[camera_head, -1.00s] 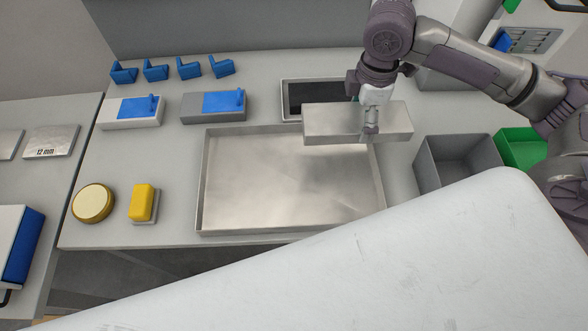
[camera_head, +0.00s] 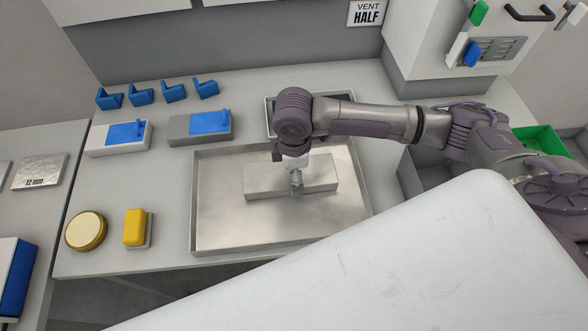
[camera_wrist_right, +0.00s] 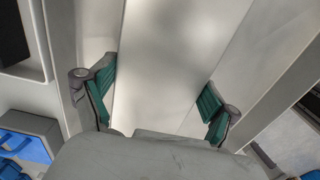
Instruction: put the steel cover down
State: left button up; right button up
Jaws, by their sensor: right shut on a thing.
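The steel cover (camera_head: 262,180) is a long, pale metal box shape over the middle of the wide steel tray (camera_head: 225,225). It looks level and low, but I cannot tell whether it touches the tray floor. My right gripper (camera_head: 296,188) points down and is shut on the cover near its middle. In the right wrist view, the green pads of the gripper (camera_wrist_right: 158,95) stand on either side of the cover (camera_wrist_right: 170,60). My left gripper is not in view.
Left of the tray are a yellow block (camera_head: 135,227) and a round, yellow-topped disc (camera_head: 86,231). Behind are two blue-topped blocks (camera_head: 125,132) (camera_head: 205,124) and several blue brackets (camera_head: 141,94). A grey bin (camera_head: 410,178) and a green bin (camera_head: 540,140) stand to the right.

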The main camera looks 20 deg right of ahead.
jog(key=shift+f, duration=0.15)
jog(key=o, duration=1.1)
jog(key=shift+o, duration=0.2)
notch_tip(320, 180, up, 12)
jog(key=b, duration=0.1)
